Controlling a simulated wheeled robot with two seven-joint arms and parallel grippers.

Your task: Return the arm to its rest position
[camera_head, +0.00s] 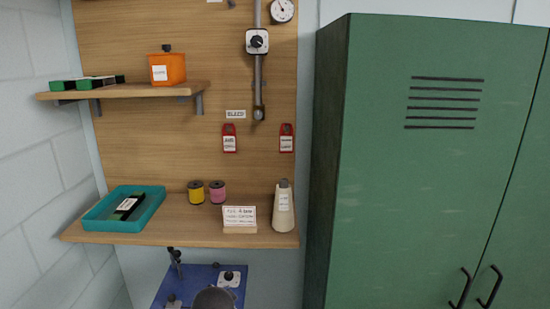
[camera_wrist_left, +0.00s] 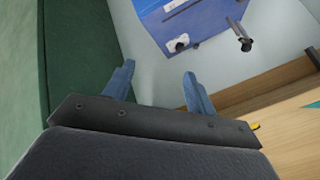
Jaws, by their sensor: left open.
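My left gripper (camera_wrist_left: 159,70) shows in the left wrist view with its two blue fingers apart and nothing between them. It hangs in free air, with a pale wall behind the fingers. A dark rounded shape at the bottom edge of the head view may be part of my arm; I cannot tell. My right gripper is in neither view.
A blue panel (camera_head: 170,287) with knobs is below. An upper shelf (camera_head: 130,91) holds an orange box (camera_head: 168,70).

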